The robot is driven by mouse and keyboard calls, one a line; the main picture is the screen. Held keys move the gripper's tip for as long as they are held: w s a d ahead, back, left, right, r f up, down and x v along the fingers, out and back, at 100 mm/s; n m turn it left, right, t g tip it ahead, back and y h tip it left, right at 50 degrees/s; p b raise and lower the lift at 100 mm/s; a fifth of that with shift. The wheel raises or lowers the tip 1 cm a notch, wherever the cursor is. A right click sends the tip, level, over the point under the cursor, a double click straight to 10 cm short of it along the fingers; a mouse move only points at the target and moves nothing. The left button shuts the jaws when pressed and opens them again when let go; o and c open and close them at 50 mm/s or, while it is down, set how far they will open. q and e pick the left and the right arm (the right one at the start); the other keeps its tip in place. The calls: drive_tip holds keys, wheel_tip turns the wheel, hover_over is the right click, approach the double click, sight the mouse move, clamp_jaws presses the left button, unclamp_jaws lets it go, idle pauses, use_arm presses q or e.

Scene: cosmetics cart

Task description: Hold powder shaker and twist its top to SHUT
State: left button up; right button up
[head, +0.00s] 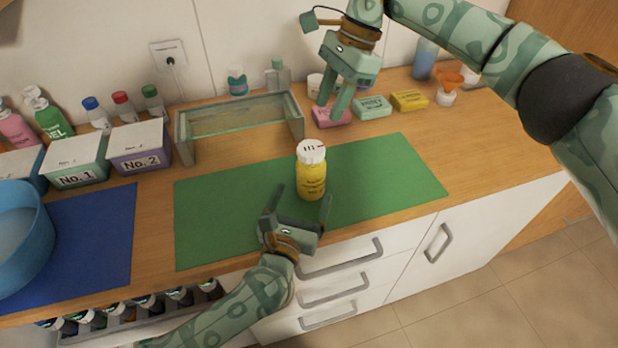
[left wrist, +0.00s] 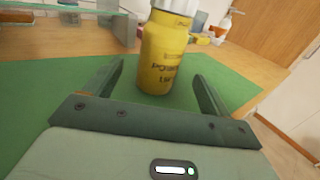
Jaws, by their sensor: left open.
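The powder shaker is a yellow bottle (head: 311,180) with a white top (head: 311,151). It stands upright on the green mat (head: 225,215). My left gripper (head: 302,197) is open at the near side of the shaker. In the left wrist view the yellow bottle (left wrist: 164,52) stands just beyond and between the two spread fingers (left wrist: 158,85), and its top is partly cut off by the frame edge. My right gripper (head: 331,111) hangs above the back of the counter, fingers pointing down and apart, near the pink box, away from the shaker.
A glass-walled box (head: 240,122) stands behind the mat. Pink (head: 331,117), teal (head: 372,107) and yellow boxes (head: 409,100) lie at the back right. Labelled bins (head: 138,147), a blue mat (head: 85,240) and a blue bowl (head: 20,230) are on the left. The green mat's right part is clear.

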sight(303, 146)
use_arm(q)
drive_tip(key=x, duration=0.7)
drive_tip(key=shift+c, duration=0.3)
